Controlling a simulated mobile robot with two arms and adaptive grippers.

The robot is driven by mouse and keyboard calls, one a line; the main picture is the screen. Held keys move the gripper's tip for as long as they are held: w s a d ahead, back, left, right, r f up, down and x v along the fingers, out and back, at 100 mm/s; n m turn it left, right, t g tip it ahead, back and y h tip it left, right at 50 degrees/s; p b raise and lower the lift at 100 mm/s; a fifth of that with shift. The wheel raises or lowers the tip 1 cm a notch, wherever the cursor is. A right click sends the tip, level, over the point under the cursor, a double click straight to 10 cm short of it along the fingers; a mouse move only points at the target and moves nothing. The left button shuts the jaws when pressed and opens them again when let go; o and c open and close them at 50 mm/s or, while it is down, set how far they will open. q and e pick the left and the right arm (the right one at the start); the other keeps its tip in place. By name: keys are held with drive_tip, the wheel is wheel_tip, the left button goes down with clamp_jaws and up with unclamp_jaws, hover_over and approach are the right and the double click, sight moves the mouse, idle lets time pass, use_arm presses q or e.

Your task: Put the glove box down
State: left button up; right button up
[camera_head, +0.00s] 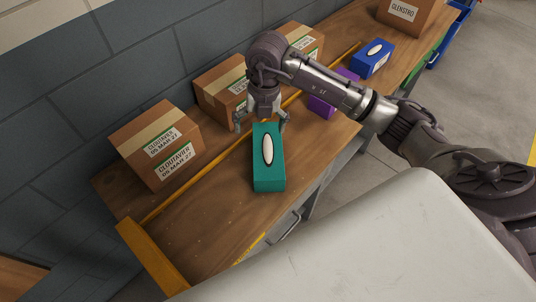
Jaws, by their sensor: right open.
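A teal glove box (267,175) with a white oval opening on top sits on the wooden table (212,238), near its front edge. My right gripper (261,122) is above the far end of this box, pointing down, with its fingers spread to either side. The fingers are open; whether they touch the box I cannot tell. A purple glove box (321,107) lies behind my right arm and is partly hidden by it. A blue glove box (374,58) stands farther along the table. My left gripper is not in view.
Cardboard boxes line the wall side, the nearest (156,145) at left and another (222,91) behind my gripper. A larger carton (407,14) stands at the far end. A yellow strip (193,183) runs along the table. The near table end is clear.

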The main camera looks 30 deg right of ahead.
sight(268, 148)
drive_tip(key=shift+m+h, duration=0.3)
drive_tip(key=shift+h, duration=0.3)
drive_tip(key=f, duration=0.2)
drive_tip(key=d+f+p, duration=0.1)
drive_tip(key=f, duration=0.2)
drive_tip(key=d+f, duration=0.1)
drive_tip(key=f, duration=0.2)
drive_tip(key=shift+d, duration=0.2)
drive_tip(key=f, duration=0.1)
drive_tip(key=f+p, duration=0.1)
drive_tip(key=f, duration=0.1)
drive_tip(key=f+p, duration=0.1)
drive_tip(key=shift+s+a+f, duration=0.2)
drive_tip(key=shift+s+f, duration=0.05)
drive_tip(key=shift+f, duration=0.1)
drive_tip(key=shift+w+f, duration=0.1)
drive_tip(key=shift+f, duration=0.25)
drive_tip(key=shift+c, duration=0.3)
drive_tip(key=shift+r, duration=0.1)
drive_tip(key=c, duration=1.4)
